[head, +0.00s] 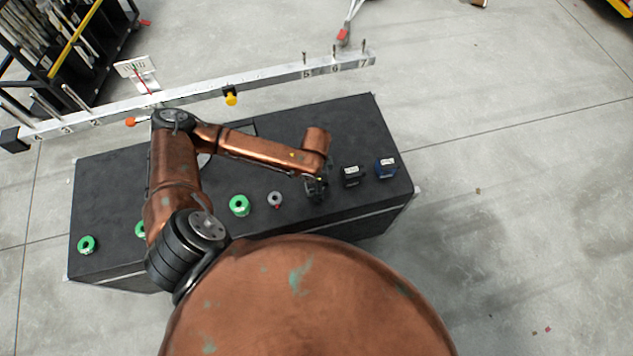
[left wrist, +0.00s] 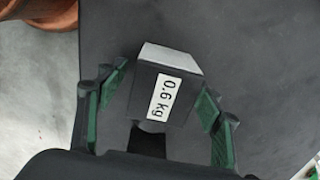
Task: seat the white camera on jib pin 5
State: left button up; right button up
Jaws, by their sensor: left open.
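A small box-shaped camera labelled "0.6 kg" (left wrist: 172,57) sits between the fingers in the left wrist view. Its top is pale grey and its labelled side is dark; whether it is the white camera is hard to tell. My left gripper (left wrist: 160,95) is open, one green-padded finger on each side, with gaps showing. In the head view my left gripper (head: 316,188) is low over the black case's right half and hides what is under it. Jib pin 5 (head: 305,57) stands bare on the silver jib, above the "5" label. My right gripper is not in view.
The black case (head: 270,135) carries a black camera (head: 351,176) and a blue camera (head: 386,168) to the right of the gripper. A grey ring (head: 275,199) and green rings (head: 239,205) lie to the left. The silver jib (head: 200,92) runs behind the case, with a yellow knob (head: 231,98).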

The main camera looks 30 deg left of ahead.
pick_arm(q)
jog(key=shift+c, duration=0.3)
grip_shut()
jog(key=c, duration=0.6)
grip_release()
jog(key=c, duration=0.4)
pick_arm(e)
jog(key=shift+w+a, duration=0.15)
pick_arm(q)
jog(key=shift+r+p, duration=0.6)
jog(key=shift+p, duration=0.05)
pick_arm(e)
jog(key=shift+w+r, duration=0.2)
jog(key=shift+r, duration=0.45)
pick_arm(q)
jog(key=shift+r+p, duration=0.75)
jog(key=shift+p, duration=0.15)
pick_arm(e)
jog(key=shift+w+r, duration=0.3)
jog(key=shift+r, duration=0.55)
pick_arm(q)
jog(key=shift+r+p, duration=1.45)
jog(key=shift+p, duration=0.2)
jog(key=shift+r+p, duration=1.05)
jog(key=shift+p, duration=0.2)
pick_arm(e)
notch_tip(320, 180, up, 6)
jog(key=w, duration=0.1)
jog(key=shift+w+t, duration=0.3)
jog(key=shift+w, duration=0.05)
